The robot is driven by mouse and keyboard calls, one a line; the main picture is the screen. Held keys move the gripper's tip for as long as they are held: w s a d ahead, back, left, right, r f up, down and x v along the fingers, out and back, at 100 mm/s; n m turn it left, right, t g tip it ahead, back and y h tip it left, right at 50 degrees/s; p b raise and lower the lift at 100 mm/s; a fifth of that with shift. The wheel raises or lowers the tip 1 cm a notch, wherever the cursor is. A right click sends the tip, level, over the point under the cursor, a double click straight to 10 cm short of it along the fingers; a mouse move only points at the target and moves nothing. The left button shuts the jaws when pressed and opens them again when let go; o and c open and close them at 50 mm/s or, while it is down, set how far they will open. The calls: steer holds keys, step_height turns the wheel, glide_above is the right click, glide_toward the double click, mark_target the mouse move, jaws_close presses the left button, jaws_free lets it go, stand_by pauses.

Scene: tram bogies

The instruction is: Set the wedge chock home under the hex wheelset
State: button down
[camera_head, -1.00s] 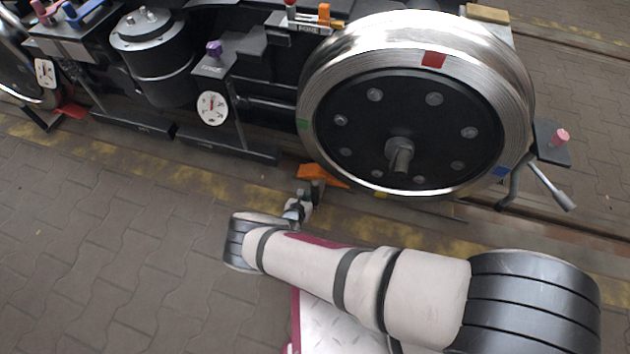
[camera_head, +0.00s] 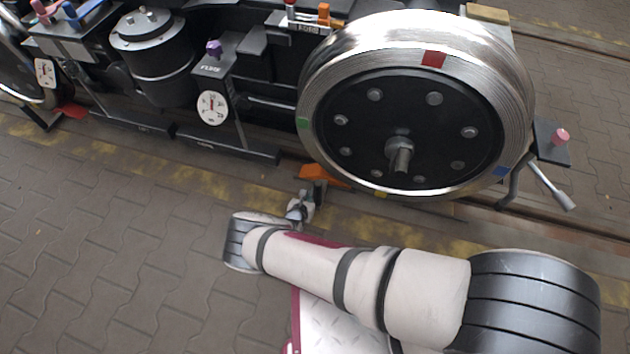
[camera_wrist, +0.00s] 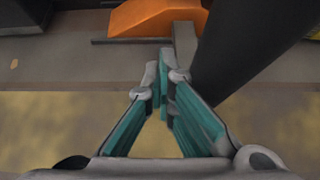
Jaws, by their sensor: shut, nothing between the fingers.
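The orange wedge chock (camera_head: 312,172) lies low at the left foot of the large steel wheel (camera_head: 400,125), its thin end pointing right under the tread. In the wrist view the chock (camera_wrist: 150,17) is at the top, with a grey block (camera_wrist: 185,42) at its near side. My gripper (camera_head: 308,194) is just in front of the chock. In the wrist view my gripper (camera_wrist: 164,75) has its green-padded fingers shut and empty, with the tips close to the grey block. I cannot tell whether they touch it. The wheel hides the chock's far tip.
A dark round part (camera_wrist: 255,45) fills the upper right of the wrist view, close beside the fingers. A crank handle (camera_head: 552,188) sticks out right of the wheel. A round gauge (camera_head: 212,107) hangs to the left. The paved floor (camera_head: 110,230) at the left is clear.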

steer(key=shift+s+d+f, duration=0.15)
steer(key=shift+s+d, duration=0.25)
steer(key=shift+d, duration=0.2)
steer(key=shift+s+d+f, duration=0.1)
steer(key=shift+s+d, duration=0.25)
steer(key=shift+d, duration=0.2)
stand_by(0.6)
steer(key=shift+a, duration=0.1)
steer(key=shift+w+a+b, duration=0.25)
steer(key=shift+a+b, duration=0.25)
steer(key=shift+a, duration=0.05)
steer(key=shift+w+a+r+b, duration=0.1)
steer(key=shift+w+a+b, duration=0.2)
steer(key=shift+a, duration=0.4)
steer(key=shift+w+a+r+b, duration=0.1)
steer(key=shift+w+a+b, duration=0.2)
steer(key=shift+a, duration=0.4)
steer(key=p+v, duration=0.5)
steer(key=v, duration=0.2)
steer(key=shift+s+f, duration=0.1)
steer(key=shift+s+a+p, duration=0.15)
steer(key=shift+s+p, duration=0.25)
